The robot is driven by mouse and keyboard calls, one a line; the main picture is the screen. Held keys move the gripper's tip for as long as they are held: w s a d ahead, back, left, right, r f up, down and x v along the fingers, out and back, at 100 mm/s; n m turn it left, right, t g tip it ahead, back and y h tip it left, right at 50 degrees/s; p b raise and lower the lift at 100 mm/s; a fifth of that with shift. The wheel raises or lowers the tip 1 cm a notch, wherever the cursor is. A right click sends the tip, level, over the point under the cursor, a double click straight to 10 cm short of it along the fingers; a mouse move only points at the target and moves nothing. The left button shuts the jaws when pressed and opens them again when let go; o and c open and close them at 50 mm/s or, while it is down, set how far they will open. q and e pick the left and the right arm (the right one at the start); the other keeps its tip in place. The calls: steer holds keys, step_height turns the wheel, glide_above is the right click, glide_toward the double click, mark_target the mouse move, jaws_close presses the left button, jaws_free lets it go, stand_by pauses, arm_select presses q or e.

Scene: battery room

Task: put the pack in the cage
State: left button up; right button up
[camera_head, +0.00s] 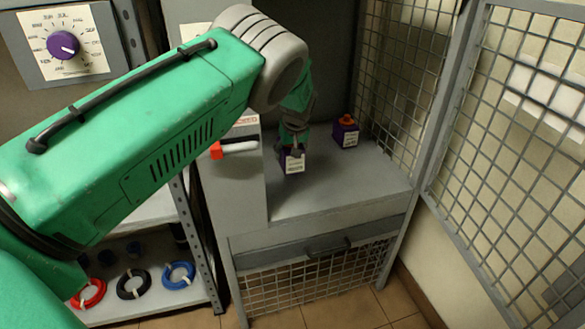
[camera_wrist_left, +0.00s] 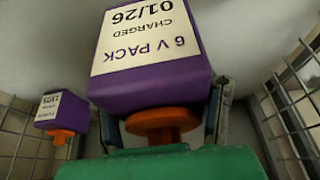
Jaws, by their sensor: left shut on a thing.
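A purple pack with a white label (camera_head: 292,163) is inside the cage, over its grey floor (camera_head: 335,187). I cannot tell whether it touches the floor. My left gripper (camera_head: 293,146) reaches down from above and is shut on this pack. In the left wrist view the held pack (camera_wrist_left: 150,55) reads "6 V PACK CHARGED 01/26", upside down, and the fingers (camera_wrist_left: 165,118) stand either side of its orange top. A second purple pack with an orange top (camera_head: 346,132) stands farther back to the right; it also shows in the left wrist view (camera_wrist_left: 62,110). My right gripper is not in view.
The mesh door (camera_head: 515,150) stands open at the right. A grey block with a red-ended white handle (camera_head: 233,175) borders the cage floor's left side. A shelf at lower left holds red, black and blue coils (camera_head: 133,283). The cage floor's front right is clear.

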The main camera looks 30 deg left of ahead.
arm_select(q)
steer(key=shift+w+f, duration=0.1)
steer(key=shift+f, duration=0.65)
steer(key=shift+d+f+b, duration=0.25)
steer(key=shift+f+b, duration=0.05)
steer(key=shift+f, duration=0.45)
steer(key=shift+d+f+b, duration=0.25)
steer(key=shift+f+b, duration=0.05)
steer(key=shift+f, duration=0.4)
steer(key=shift+a, duration=0.2)
steer(key=o, duration=1.7)
steer(key=shift+a+f, duration=0.2)
steer(key=shift+d+r, duration=0.3)
steer(key=shift+r, duration=0.1)
steer(key=p+v, duration=0.3)
steer(key=v, duration=0.7)
steer(key=shift+s+r, duration=0.25)
steer(key=shift+s+d+r, duration=0.15)
steer(key=shift+r, duration=0.25)
